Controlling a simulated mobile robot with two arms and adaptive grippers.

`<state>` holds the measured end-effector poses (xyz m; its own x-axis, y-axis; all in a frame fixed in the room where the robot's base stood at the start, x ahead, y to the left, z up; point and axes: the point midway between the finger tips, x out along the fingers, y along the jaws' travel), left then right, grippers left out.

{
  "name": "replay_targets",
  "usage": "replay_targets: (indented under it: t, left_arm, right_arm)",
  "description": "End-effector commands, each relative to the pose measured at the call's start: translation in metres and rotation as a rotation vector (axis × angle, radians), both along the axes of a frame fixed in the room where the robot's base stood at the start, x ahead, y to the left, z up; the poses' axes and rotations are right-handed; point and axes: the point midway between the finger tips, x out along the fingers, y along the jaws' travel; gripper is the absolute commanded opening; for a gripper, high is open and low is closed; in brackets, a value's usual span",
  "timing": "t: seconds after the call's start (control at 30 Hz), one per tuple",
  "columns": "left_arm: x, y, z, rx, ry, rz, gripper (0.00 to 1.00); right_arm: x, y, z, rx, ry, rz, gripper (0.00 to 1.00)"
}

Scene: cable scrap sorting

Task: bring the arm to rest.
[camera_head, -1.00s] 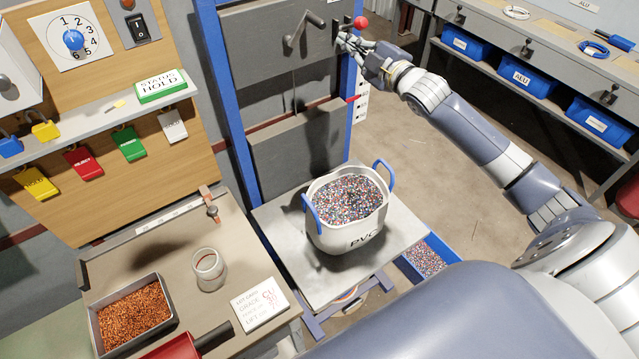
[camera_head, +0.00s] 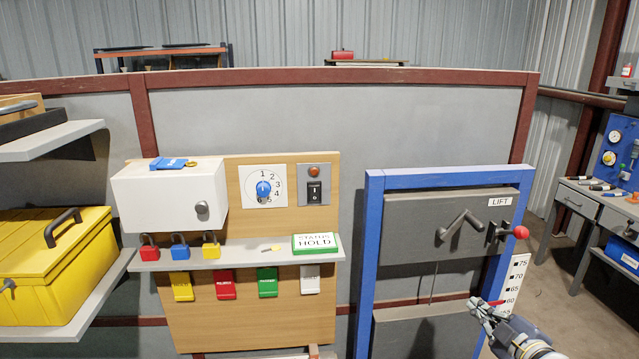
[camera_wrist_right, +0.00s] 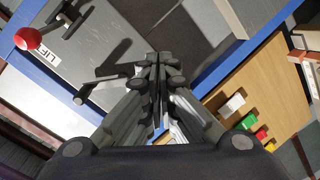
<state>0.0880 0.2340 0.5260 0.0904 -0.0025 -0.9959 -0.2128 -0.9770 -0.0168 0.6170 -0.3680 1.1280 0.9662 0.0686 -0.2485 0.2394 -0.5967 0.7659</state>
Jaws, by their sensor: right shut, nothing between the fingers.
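My right gripper (camera_head: 482,306) is low at the right in the head view, in front of the right post of the blue lift frame (camera_head: 374,230). In the right wrist view its fingers (camera_wrist_right: 157,62) are together and empty. The gripper is apart from the lift's crank handle (camera_head: 459,224) and from the lever with the red knob (camera_head: 521,232), both above it in the head view. The red knob also shows at the upper left in the wrist view (camera_wrist_right: 28,38). My left gripper is not in view.
A wooden board (camera_head: 236,310) carries a dial (camera_head: 264,188), a switch (camera_head: 314,192), a status sign (camera_head: 316,243) and coloured tags. A white cabinet (camera_head: 165,205) and a yellow toolbox (camera_head: 45,255) are on the left. A workbench (camera_head: 590,205) stands at the far right. Floor shows between lift and bench.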

Motion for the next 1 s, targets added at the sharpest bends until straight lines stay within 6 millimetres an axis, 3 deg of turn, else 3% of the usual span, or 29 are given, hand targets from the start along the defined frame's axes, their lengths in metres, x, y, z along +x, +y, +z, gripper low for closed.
replay_targets:
  t: [0.03, 0.1, 0.2, 0.3, 0.5, 0.83, 1.0]
  left_arm:
    - [0.0, -0.001, 0.0, -0.001, -0.001, 0.001, 0.4]
    - [0.001, -0.002, 0.0, -0.002, -0.002, 0.001, 0.4]
    - [0.001, -0.002, 0.0, -0.002, -0.002, 0.001, 0.4]
    - [0.001, -0.002, 0.0, -0.003, -0.003, 0.001, 0.4]
    - [0.001, -0.001, 0.0, -0.001, -0.002, 0.001, 0.4]
    - [0.001, -0.001, 0.0, 0.0, -0.002, 0.0, 0.4]
    - [0.001, 0.001, -0.007, 0.002, -0.001, -0.001, 0.4]
  right_arm:
    - [-0.021, 0.023, -0.033, 0.055, 0.086, -0.012, 0.0]
    - [-0.05, 0.048, -0.07, 0.123, 0.2, -0.046, 0.0]
    - [-0.102, 0.082, -0.115, 0.218, 0.37, -0.113, 0.0]
    - [-0.158, 0.109, -0.147, 0.308, 0.531, -0.2, 0.0]
    - [-0.243, 0.138, -0.173, 0.427, 0.752, -0.358, 0.0]
    - [-0.348, 0.163, -0.177, 0.556, 1.003, -0.592, 0.0]
    - [-0.335, 0.163, -0.222, 0.541, 1.01, -0.589, 0.0]
